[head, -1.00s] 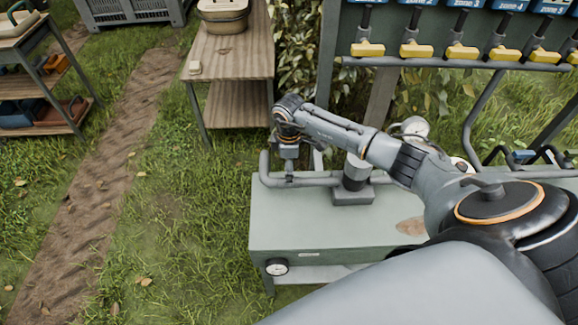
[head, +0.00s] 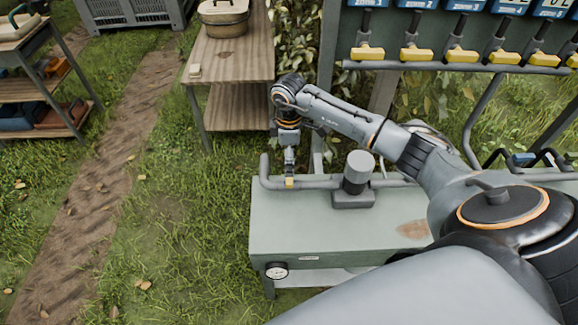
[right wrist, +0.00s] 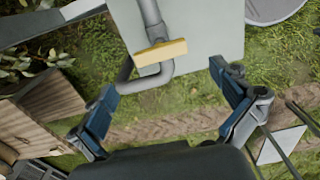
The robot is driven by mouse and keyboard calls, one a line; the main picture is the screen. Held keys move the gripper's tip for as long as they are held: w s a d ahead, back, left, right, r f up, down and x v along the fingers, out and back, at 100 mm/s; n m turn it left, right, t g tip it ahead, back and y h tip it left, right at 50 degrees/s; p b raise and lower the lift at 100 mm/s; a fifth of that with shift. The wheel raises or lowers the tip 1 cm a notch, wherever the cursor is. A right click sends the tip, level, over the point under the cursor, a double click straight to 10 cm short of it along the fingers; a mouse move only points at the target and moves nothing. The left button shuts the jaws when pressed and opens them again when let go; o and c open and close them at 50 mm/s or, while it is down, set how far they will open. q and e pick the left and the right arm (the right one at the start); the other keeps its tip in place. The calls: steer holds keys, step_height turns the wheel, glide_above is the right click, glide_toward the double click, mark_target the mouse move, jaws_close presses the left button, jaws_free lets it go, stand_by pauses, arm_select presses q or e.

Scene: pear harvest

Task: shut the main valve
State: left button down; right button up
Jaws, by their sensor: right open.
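The main valve's yellow bar handle (right wrist: 160,52) sits on the grey pipe near its bend in the right wrist view. The bar lies crosswise to the straight pipe run. In the head view the handle (head: 290,183) is a small yellow spot above the green bench. My right gripper (head: 289,158) points down just above it. In the right wrist view its two blue fingers (right wrist: 163,80) are spread wide, with nothing between the tips, and the handle appears a little beyond them. My left gripper is not in view.
The grey pipe (head: 325,183) runs along the back of the green bench (head: 300,225), beside a grey cylinder (head: 358,168). A gauge (head: 277,270) is on the bench front. A panel with several yellow-handled valves (head: 462,56) stands behind. A wooden table (head: 228,68) is at back left.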

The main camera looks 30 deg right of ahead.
steer(key=shift+r, duration=2.8)
